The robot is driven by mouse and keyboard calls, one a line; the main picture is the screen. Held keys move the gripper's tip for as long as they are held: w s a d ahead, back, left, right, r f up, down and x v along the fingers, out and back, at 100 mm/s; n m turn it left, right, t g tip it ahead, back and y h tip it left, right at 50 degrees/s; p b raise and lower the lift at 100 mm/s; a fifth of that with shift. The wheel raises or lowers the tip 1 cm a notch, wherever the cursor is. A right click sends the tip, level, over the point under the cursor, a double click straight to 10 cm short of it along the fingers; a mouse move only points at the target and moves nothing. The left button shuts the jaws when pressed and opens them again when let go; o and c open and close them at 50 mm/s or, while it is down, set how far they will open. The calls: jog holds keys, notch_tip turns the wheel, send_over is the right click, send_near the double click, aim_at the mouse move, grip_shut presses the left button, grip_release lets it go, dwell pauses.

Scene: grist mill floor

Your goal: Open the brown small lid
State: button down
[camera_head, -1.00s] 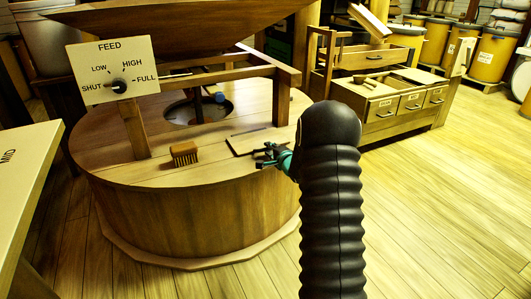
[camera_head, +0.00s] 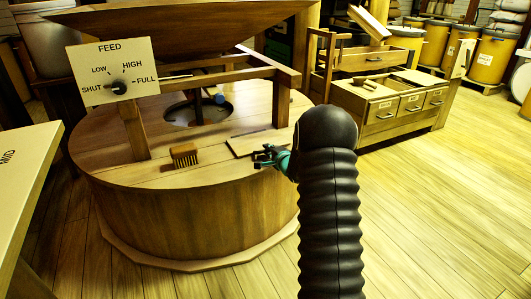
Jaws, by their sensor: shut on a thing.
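The brown small lid (camera_head: 247,146) is a flat wooden panel on top of the round wooden mill casing (camera_head: 190,215), near its right front edge. My gripper (camera_head: 265,157) is at the lid's front edge, low over the casing top, and is shut on the lid. The exact grip point is small and partly hidden by the gripper's own fingers. A thin dark line runs along the lid's far side. The lid looks nearly flat; I cannot tell how far it is raised.
A wooden brush (camera_head: 184,155) lies left of the lid. A round opening (camera_head: 190,115) is behind, under the hopper (camera_head: 180,22) and its wooden frame. A feed dial board (camera_head: 113,70) stands at left. A drawer bench (camera_head: 400,105) is at right. The right floor is clear.

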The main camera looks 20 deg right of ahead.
jog(key=shift+w+r+p, duration=0.2)
jog(key=shift+r+p, duration=0.7)
jog(key=shift+r, duration=0.05)
jog(key=shift+w+r+p, duration=0.2)
jog(key=shift+r+p, duration=0.7)
jog(key=shift+w+r+p, duration=0.1)
jog(key=shift+r+p, duration=0.3)
jog(key=shift+r, duration=0.05)
jog(key=shift+w+r+p, duration=0.3)
jog(key=shift+r+p, duration=0.35)
jog(key=shift+w+r+p, duration=0.3)
jog(key=shift+r+p, duration=0.3)
jog(key=shift+w+a+r+p, duration=0.1)
jog(key=shift+w+r+p, duration=0.4)
jog(key=shift+r, duration=0.3)
jog(key=shift+w+r+p, duration=0.35)
jog(key=shift+w+r, duration=0.2)
jog(key=shift+r, duration=0.2)
jog(key=shift+w, duration=0.1)
